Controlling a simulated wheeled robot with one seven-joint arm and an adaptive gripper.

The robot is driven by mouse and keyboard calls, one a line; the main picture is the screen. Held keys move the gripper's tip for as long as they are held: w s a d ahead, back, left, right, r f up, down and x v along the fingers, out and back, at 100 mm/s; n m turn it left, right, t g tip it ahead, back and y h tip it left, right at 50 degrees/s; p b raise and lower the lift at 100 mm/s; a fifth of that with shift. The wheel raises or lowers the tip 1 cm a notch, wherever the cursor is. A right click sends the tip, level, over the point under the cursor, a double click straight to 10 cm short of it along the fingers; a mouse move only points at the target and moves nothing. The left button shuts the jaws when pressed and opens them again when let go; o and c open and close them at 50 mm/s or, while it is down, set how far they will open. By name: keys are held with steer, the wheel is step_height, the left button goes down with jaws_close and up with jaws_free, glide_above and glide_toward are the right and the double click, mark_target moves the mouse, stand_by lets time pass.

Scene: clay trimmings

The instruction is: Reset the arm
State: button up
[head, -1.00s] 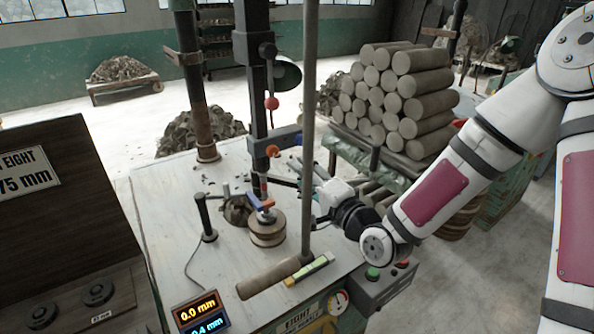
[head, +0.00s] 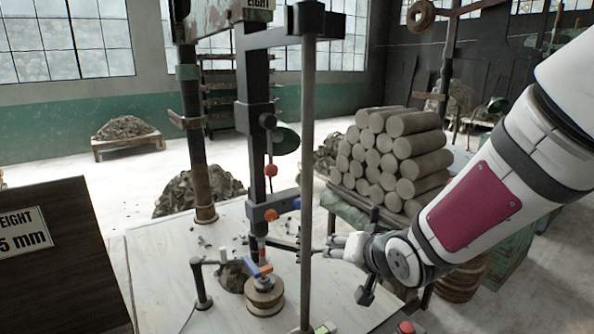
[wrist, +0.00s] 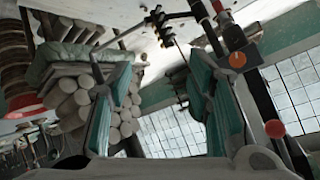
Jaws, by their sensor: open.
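My gripper (head: 335,246) is in the air above the right part of the white machine table, close to the thin upright post (head: 307,150). It looks empty. In the wrist view its two teal-padded fingers (wrist: 152,105) stand wide apart with nothing between them. My arm comes in from the right edge of the head view. The table (head: 160,270) carries a round clay-coloured block (head: 264,298) with a blue and orange piece on top, left of my gripper and apart from it.
A dark column (head: 255,110) with a red knob rises behind the block. Stacked clay cylinders (head: 385,160) lie on a green bench right of the table. A dark board (head: 60,260) stands at left. A clay heap (head: 200,190) lies behind the table.

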steer(key=s+d+r+n+g+h, duration=0.1)
steer(key=s+d+r+h, duration=0.1)
steer(key=s+d+r, duration=0.3)
steer(key=s+d+r+g+h, duration=0.1)
steer(key=s+d+r+h, duration=0.15)
steer(key=s, duration=0.45)
steer(key=s+d+r+n+g+y, duration=0.1)
steer(key=s+r+g, duration=0.1)
steer(key=s, duration=1.2)
steer(key=shift+s+d+r+g, duration=0.25)
steer(key=shift+r+g, duration=0.1)
steer(key=shift+g, duration=0.15)
